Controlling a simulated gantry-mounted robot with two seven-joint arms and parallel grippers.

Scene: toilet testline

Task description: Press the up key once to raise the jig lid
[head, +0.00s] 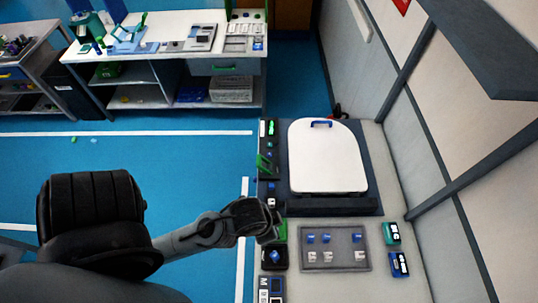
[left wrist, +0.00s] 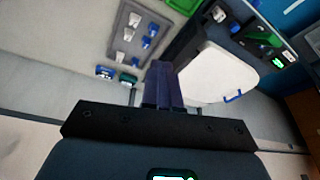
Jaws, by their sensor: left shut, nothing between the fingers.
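The jig's white lid (head: 328,160) with a blue handle (head: 321,124) appears to lie flat on its dark base. The lid (left wrist: 215,75) also shows in the left wrist view. A narrow dark control strip (head: 268,185) with small keys and green lit parts runs along the jig's left side. I cannot tell which key is the up key. My left gripper (head: 274,232) is over the strip's lower part, left of the grey tray, and hides some of it. In the left wrist view its fingers (left wrist: 162,85) are together and empty. I cannot tell whether they touch anything.
A grey tray (head: 305,264) with several small blue and white parts lies below the jig. A green box (head: 391,233) and a blue box (head: 399,264) stand right of it. A wall with dark posts bounds the right side. A workbench (head: 170,48) stands at the back.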

